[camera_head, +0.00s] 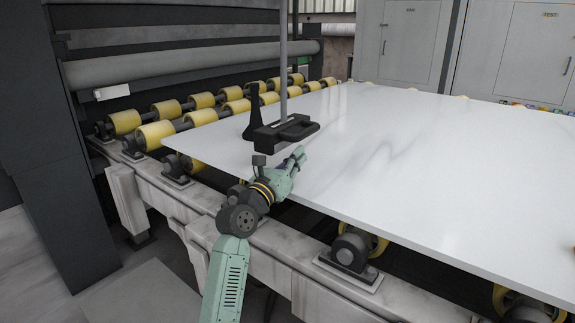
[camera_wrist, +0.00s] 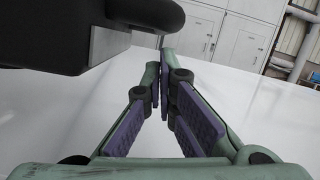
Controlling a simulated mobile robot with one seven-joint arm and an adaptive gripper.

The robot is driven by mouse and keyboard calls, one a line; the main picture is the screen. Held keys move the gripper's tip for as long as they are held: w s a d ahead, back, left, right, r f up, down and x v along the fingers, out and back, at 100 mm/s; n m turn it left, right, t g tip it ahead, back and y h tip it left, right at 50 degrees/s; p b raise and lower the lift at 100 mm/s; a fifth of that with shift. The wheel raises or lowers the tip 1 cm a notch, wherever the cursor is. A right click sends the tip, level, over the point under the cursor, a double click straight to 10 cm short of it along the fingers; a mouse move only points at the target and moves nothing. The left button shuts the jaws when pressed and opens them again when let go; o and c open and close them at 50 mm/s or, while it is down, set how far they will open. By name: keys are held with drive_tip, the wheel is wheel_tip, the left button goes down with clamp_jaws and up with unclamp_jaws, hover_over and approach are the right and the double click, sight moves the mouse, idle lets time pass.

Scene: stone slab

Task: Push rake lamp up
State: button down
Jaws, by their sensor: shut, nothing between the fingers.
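The rake lamp (camera_head: 283,131) is a black fixture low over the white slab (camera_head: 400,170), at the foot of a grey vertical pole (camera_head: 284,60). A black upright piece (camera_head: 254,112) rises at its left side. My gripper (camera_head: 301,152) is just in front of and below the lamp in the head view, near the slab's edge. The gripper is shut and empty. In the wrist view the fingers (camera_wrist: 163,58) converge over the slab, and the dark lamp body (camera_wrist: 90,35) fills the upper left, close beside them. I cannot tell whether they touch.
Yellow rollers (camera_head: 155,134) on a pale stone-like frame (camera_head: 160,195) run along the left and under the slab. Grey cabinets (camera_head: 412,42) stand at the back. A large horizontal cylinder (camera_head: 180,62) lies at upper left. The slab's right part is clear.

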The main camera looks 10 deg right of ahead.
drive_tip(key=shift+x, duration=1.3)
